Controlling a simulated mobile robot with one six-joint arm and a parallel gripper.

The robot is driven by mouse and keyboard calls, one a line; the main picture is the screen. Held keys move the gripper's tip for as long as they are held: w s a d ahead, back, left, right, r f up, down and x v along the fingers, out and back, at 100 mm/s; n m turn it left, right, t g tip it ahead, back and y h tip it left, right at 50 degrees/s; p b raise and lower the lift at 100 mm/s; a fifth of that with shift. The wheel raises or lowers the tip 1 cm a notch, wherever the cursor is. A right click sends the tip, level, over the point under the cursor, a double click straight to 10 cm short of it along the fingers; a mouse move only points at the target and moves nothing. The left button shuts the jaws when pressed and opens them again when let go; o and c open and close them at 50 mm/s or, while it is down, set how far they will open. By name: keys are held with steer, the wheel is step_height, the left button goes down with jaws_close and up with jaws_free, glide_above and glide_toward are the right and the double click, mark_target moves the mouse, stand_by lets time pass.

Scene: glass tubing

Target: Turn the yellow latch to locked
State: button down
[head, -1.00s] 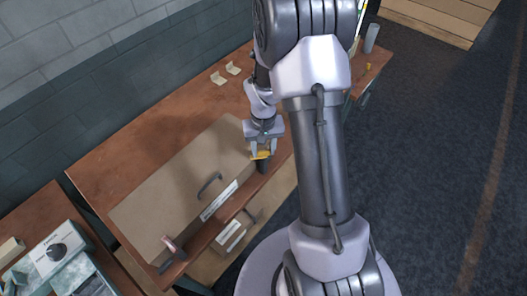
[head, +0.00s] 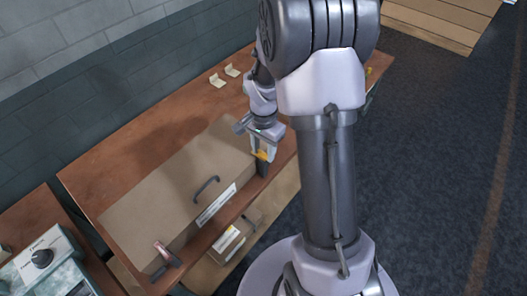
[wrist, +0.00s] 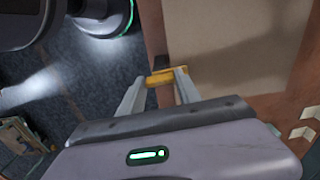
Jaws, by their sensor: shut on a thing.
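The yellow latch (head: 261,155) sits at the front right corner of a tan box (head: 150,185), beside a dark upright piece. My gripper (head: 263,151) reaches down onto the latch from above and is shut on it. In the wrist view the yellow latch (wrist: 166,77) lies crosswise between my two fingertips (wrist: 160,80), close to the tan box's edge. Part of the latch is hidden by the fingers, and I cannot read any locked mark.
The tan box has a dark handle (head: 207,187) and a white label on its front. A red-tipped catch (head: 163,252) is at its near left corner. A smaller labelled box (head: 236,236) sits lower in front. Small cream brackets (head: 217,81) stand on the brown bench behind.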

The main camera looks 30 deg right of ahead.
mark_target(263, 152)
steer(key=shift+m, duration=0.4)
steer(key=c, duration=0.8)
jaws_free()
steer(key=shift+c, duration=0.2)
steer(key=shift+r, duration=0.1)
step_height(263, 152, up, 17)
steer(key=p, duration=0.4)
steer(key=shift+r+p, duration=0.15)
steer(key=shift+p, duration=0.2)
